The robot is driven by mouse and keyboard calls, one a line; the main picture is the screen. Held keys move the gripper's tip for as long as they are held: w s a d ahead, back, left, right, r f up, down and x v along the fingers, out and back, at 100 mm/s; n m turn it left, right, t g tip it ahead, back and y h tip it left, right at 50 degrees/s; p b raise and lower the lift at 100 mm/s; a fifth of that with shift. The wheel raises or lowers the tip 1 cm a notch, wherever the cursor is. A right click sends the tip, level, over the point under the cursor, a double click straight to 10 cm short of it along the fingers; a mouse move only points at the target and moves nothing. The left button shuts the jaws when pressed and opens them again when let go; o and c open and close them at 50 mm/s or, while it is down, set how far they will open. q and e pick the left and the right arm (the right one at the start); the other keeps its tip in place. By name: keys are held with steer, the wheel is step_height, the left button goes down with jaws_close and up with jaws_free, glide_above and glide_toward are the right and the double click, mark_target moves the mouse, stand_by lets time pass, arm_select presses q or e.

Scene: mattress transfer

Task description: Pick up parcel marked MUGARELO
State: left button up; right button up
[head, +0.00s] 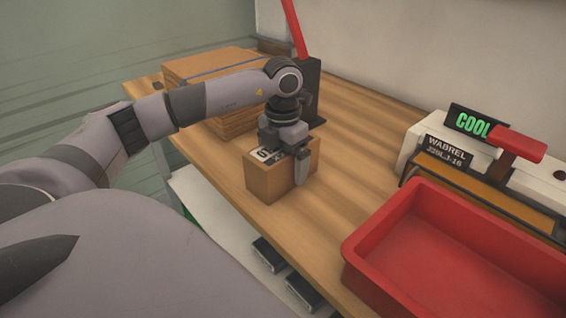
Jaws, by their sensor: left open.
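A small brown cardboard parcel (262,180) stands on the wooden table near its left edge. A white label with dark letters shows on its top, mostly covered by my gripper, so I cannot read the name on it. My left gripper (287,163) is open and points down right over the parcel. One finger hangs in front of the parcel's right-hand side. The other finger is hard to make out, and I cannot tell whether either touches the box. My right gripper is not in view.
A strapped stack of flat cardboard (215,65) lies behind my left arm. A black holder (308,90) with a red bar stands behind the gripper. A red tray (395,222) is at lower right, with a white machine (418,135) marked WABREL and COOL behind it. Bare table (345,150) lies between.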

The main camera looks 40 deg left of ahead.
arm_select(q)
steer(key=c, duration=1.3)
steer(key=shift+o, duration=0.2)
steer(key=shift+r, duration=0.1)
step_height(320, 180, up, 11)
steer(key=shift+w+f+p, duration=0.1)
steer(key=shift+f+p, duration=0.1)
steer(key=shift+p, duration=0.2)
step_height(320, 180, up, 9)
steer(key=p, duration=0.4)
steer(key=shift+r, duration=0.15)
